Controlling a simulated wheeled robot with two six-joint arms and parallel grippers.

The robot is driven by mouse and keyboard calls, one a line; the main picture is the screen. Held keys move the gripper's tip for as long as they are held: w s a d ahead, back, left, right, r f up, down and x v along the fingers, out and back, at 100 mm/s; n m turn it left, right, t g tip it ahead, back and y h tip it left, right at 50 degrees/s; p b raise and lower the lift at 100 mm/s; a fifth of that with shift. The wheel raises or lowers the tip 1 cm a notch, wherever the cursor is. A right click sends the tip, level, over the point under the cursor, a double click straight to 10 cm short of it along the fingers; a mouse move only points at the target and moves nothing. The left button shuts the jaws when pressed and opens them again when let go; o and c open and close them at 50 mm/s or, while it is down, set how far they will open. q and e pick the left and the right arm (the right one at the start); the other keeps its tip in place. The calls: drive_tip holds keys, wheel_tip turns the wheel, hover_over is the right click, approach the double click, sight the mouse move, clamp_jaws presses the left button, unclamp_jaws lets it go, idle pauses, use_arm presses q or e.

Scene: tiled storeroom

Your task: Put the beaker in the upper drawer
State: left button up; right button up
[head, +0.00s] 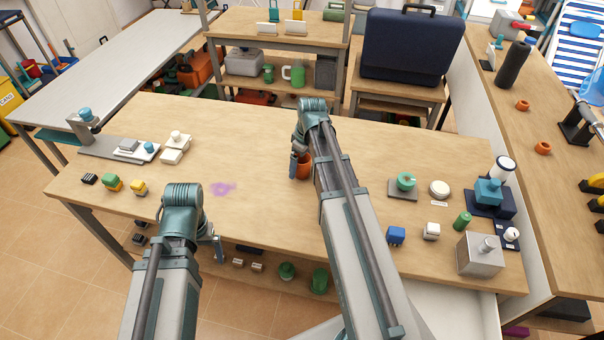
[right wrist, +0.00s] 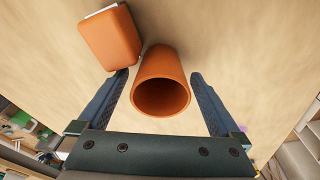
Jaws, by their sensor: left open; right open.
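The beaker, an orange open-topped cylinder (right wrist: 161,84), lies between the fingers of my right gripper (right wrist: 160,76) in the right wrist view, its open mouth facing the camera. The fingers are open, with a gap on each side of it. In the head view an orange piece (head: 304,167) shows beside the right gripper, partly hidden by it and the arm. My left gripper (head: 216,246) is open and empty at the front edge of the workbench. A white surface (head: 455,316) at the lower right may be a pulled-out drawer; my right arm hides part of it.
An orange block with a pale face (right wrist: 111,37) is close to the beaker. The workbench (head: 255,135) holds a green round piece (head: 405,182), a blue block (head: 396,235) and a metal box (head: 480,254) at right. The bench's middle left is mostly clear.

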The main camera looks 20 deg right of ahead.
drive_tip(key=shift+f, duration=0.45)
use_arm(q)
drive_tip(key=shift+f, duration=0.35)
use_arm(e)
drive_tip(key=shift+r, duration=0.1)
drive_tip(key=shift+c, duration=0.3)
